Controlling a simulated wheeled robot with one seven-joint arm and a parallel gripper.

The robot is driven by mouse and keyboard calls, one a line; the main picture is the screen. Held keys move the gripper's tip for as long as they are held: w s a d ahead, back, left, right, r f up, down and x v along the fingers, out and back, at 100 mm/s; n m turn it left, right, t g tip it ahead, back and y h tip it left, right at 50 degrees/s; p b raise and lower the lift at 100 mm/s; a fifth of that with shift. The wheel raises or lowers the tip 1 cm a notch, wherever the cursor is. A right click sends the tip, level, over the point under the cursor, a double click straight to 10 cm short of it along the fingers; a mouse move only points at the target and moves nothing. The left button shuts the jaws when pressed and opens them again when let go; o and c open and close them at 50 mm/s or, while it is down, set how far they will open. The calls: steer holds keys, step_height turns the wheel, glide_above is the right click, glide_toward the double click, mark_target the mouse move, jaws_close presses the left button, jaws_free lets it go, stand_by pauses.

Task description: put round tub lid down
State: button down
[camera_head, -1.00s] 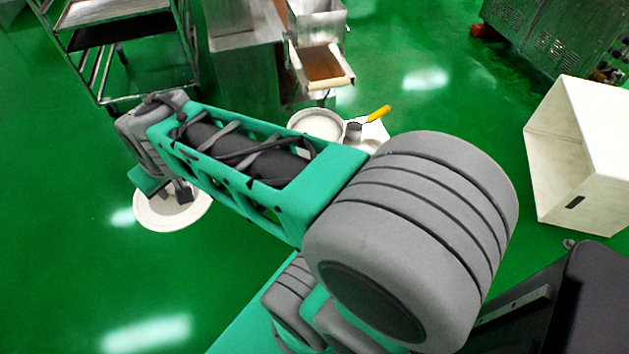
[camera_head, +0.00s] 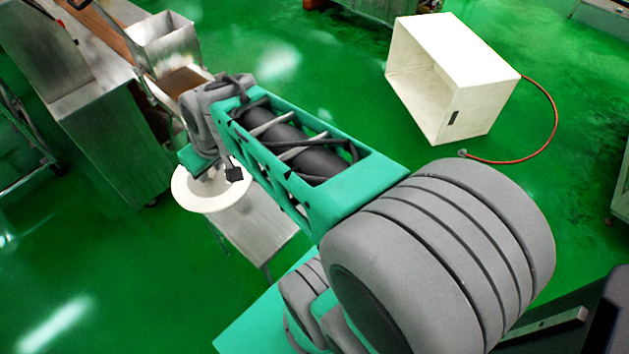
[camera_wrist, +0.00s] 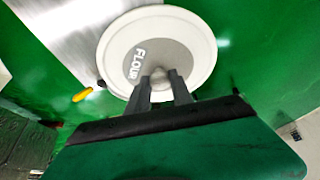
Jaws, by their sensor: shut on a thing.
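The round tub lid (camera_wrist: 190,29) is off-white with a grey centre disc marked "FLOUR" and a small knob in the middle. My gripper (camera_wrist: 161,77) is shut on the lid's knob in the wrist view. In the head view the lid (camera_head: 192,199) hangs below my wrist, over or beside the far left end of a small metal table (camera_head: 262,225). My gripper's fingers are mostly hidden behind my arm there. Whether the lid touches anything below cannot be told. The tub is not clearly visible in the current head view.
A steel machine with a hopper (camera_head: 165,45) stands at the upper left. A white open box (camera_head: 480,85) stands on the green floor at the upper right, near a red cable (camera_head: 552,120). A yellow-handled tool (camera_wrist: 82,95) shows in the wrist view. Open floor lies at lower left.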

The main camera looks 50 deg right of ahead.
steer(key=s+d+f+n+g+y+b, duration=0.1)
steer(key=s+d+f+n+y+b, duration=0.1)
steer(key=s+d+f+n+b, duration=0.65)
steer(key=w+d+f, duration=0.1)
steer(key=d+f, duration=0.2)
steer(key=d, duration=0.2)
steer(key=w+d+f+m, duration=0.1)
steer(key=w+d+f, duration=0.1)
steer(key=d, duration=0.4)
steer(key=w+d+f+m+b, duration=0.1)
steer(key=w+d+f, duration=0.1)
steer(key=d+f, duration=0.3)
steer(key=shift+d+m, duration=0.15)
steer(key=shift+m, duration=0.1)
step_height(320, 180, down, 3)
steer(key=shift+w+d+r+b, duration=0.1)
steer(key=shift+d+r+b, duration=0.1)
steer(key=shift+b, duration=0.2)
steer(key=shift+f, duration=0.25)
steer(key=shift+f, duration=0.15)
